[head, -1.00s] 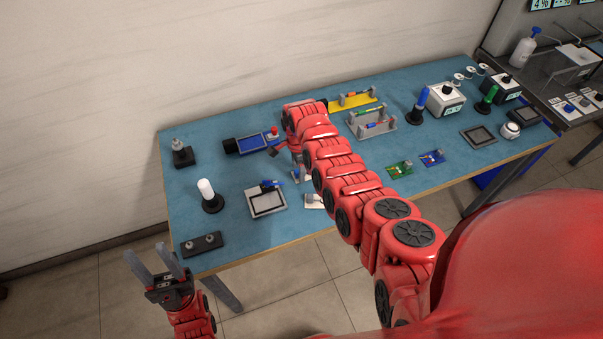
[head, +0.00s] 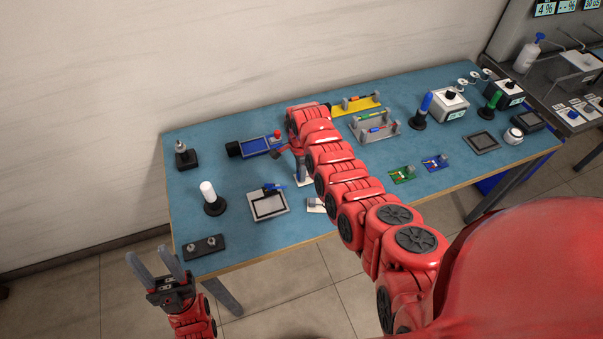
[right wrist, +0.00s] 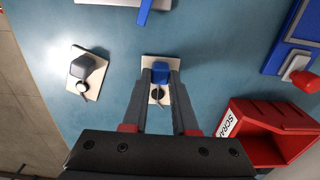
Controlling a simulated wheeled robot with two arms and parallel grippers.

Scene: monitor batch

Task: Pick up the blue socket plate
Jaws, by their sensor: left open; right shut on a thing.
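The blue socket plate, a cream plate with a blue block and a dark round part, shows in the right wrist view (right wrist: 160,73). My right gripper (right wrist: 161,80) is shut on the blue block, with one finger on each side of it. The plate appears at or just above the blue mat; I cannot tell which. In the head view my right arm hides most of this spot. My left gripper (head: 160,268) is open and empty, off the table's front left corner.
A similar plate with a grey block (right wrist: 86,72) lies to the left in the right wrist view. A red scrap bin (right wrist: 265,112) stands close on the right. A blue device with a red button (head: 255,146) and a grey framed tray (head: 268,204) are nearby.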

